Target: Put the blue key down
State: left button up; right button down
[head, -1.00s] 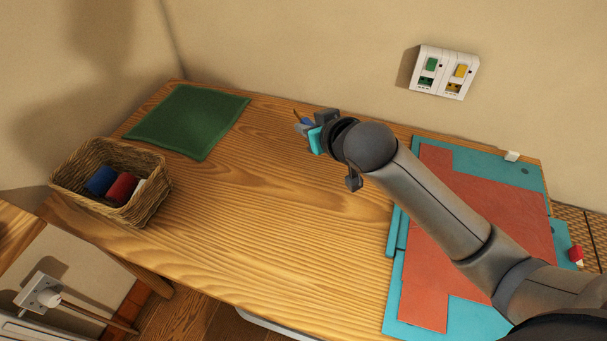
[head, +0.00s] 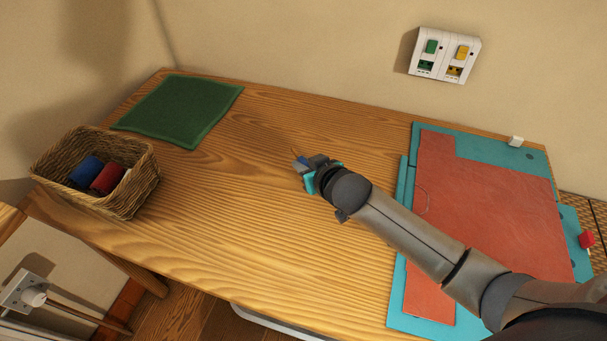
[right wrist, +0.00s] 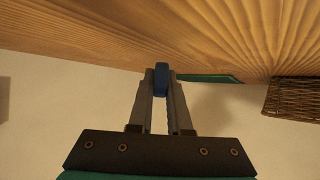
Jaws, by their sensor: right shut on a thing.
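My right gripper (head: 305,164) is over the middle of the wooden table (head: 230,220). In the right wrist view its two fingers (right wrist: 160,85) are shut on the blue key (right wrist: 161,78), whose blue head shows between the tips. In the head view only a small part of the key shows at the fingertips, with a thin brownish tip pointing up and left. I cannot tell whether the key touches the tabletop. My left gripper is out of view.
A green cloth (head: 180,108) lies at the back left. A wicker basket (head: 135,190) with blue, red and white things stands at the left. A teal and red board (head: 480,190) covers the right side. A wall panel (head: 445,55) has green and yellow switches. The table's middle is clear.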

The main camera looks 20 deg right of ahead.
jog(key=shift+f+b, duration=0.35)
jog(key=shift+f, duration=1.1)
jog(key=shift+f, duration=0.2)
jog(key=c, duration=0.9)
grip_release()
jog(key=shift+o, duration=0.2)
jog(key=shift+r, duration=0.1)
jog(key=shift+s+r, duration=0.15)
jog(key=shift+s, duration=0.05)
jog(key=p+v, duration=0.3)
jog(key=v, duration=0.8)
jog(key=shift+s+d+r+p, duration=0.1)
jog(key=shift+s+r+p, duration=0.1)
jog(key=shift+r+p, duration=0.1)
jog(key=shift+f, duration=0.1)
